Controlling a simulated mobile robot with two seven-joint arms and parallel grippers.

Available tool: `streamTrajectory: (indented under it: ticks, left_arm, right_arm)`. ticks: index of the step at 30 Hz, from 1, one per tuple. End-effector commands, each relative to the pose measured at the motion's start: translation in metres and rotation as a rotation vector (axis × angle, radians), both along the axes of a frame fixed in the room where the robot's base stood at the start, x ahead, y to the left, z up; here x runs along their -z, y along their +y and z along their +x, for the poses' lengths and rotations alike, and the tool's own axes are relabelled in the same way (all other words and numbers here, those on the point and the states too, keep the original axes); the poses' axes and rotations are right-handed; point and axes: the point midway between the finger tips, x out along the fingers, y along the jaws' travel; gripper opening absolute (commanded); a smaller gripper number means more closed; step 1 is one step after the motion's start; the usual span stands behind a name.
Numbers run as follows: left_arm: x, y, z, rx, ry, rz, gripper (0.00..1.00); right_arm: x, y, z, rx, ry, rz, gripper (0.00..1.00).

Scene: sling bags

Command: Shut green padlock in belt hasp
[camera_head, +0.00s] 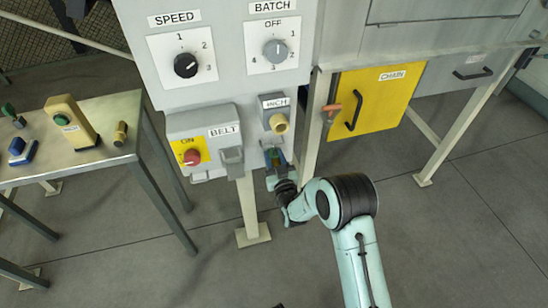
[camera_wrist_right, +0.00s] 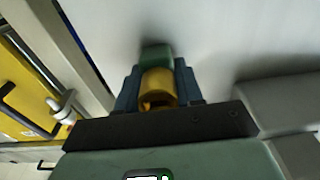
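The grey BELT box (camera_head: 205,135) is on the machine's front, with a red knob (camera_head: 192,157) on a yellow ON plate at its left. Its grey belt hasp (camera_head: 231,161) hangs at the lower right. My right gripper (camera_head: 273,157) is to the right of the hasp and apart from it, below the INCH box. In the right wrist view its dark fingers (camera_wrist_right: 158,88) close around a green block with a yellow part (camera_wrist_right: 158,86), which looks like the green padlock (camera_wrist_right: 156,56). Its shackle cannot be made out. My left gripper is not in view.
The INCH box (camera_head: 274,104) with a tan knob (camera_head: 279,124) sits just above my right gripper. A yellow CHAIN door (camera_head: 375,98) is to the right.

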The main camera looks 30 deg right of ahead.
Motion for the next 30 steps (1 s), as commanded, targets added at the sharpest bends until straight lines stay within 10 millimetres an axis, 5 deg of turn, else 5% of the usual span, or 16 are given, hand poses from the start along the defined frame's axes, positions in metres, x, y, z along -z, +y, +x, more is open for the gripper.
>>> streamTrajectory:
  ticks: [3, 30]
  left_arm:
    - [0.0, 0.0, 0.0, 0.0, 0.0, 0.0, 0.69]
    - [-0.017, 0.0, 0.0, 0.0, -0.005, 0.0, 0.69]
  right_arm:
    - [0.0, 0.0, 0.0, 0.0, 0.0, 0.0, 0.0]
    - [-0.027, 0.0, 0.0, 0.0, -0.001, 0.0, 0.0]
